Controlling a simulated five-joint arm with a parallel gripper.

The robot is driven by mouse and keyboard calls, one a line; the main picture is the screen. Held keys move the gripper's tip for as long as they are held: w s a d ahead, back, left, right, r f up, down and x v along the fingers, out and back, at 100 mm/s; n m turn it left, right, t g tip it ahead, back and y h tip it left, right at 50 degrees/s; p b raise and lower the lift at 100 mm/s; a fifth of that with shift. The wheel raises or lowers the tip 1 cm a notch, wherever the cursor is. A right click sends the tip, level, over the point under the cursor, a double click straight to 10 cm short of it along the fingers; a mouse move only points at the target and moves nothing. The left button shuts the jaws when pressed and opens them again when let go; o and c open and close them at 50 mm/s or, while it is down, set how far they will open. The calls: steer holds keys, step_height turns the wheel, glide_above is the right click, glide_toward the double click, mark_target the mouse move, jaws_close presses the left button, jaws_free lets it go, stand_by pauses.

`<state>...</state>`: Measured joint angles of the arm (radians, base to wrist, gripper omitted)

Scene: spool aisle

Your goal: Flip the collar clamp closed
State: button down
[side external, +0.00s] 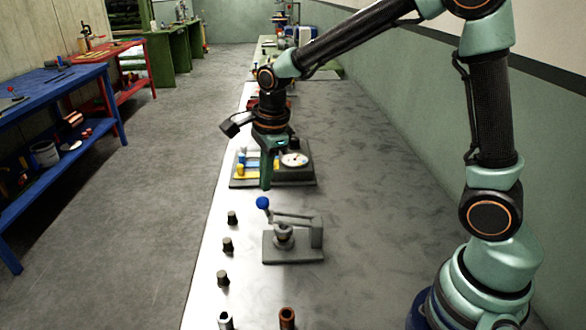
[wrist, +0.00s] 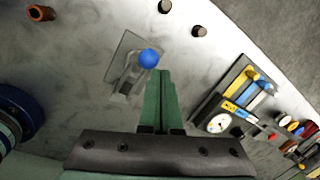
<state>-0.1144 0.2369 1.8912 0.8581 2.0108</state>
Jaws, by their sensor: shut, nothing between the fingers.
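The collar clamp (side external: 292,246) is a grey fixture on a flat plate, on the bench in the middle foreground of the side view. Its lever arm ends in a blue ball knob (side external: 263,203), raised at the left end. A small round collar sits under the arm. In the wrist view the clamp plate (wrist: 122,52) lies above my fingers, and the blue knob shows beside the fingertips. My gripper (side external: 266,185) points down behind the clamp, fingers together and empty; its green fingers (wrist: 160,75) also show in the wrist view. Whether they touch the knob cannot be told.
A dark panel with a gauge and yellow and blue parts (side external: 294,160) stands just behind the clamp. Several dark pegs (side external: 228,244) line the bench's left edge. A copper-coloured tube (side external: 287,318) stands in front. The bench right of the clamp is clear.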

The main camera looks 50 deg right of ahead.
steer(key=w+a+r, duration=0.5)
steer(key=shift+w+a, duration=0.3)
steer(key=shift+a, duration=0.1)
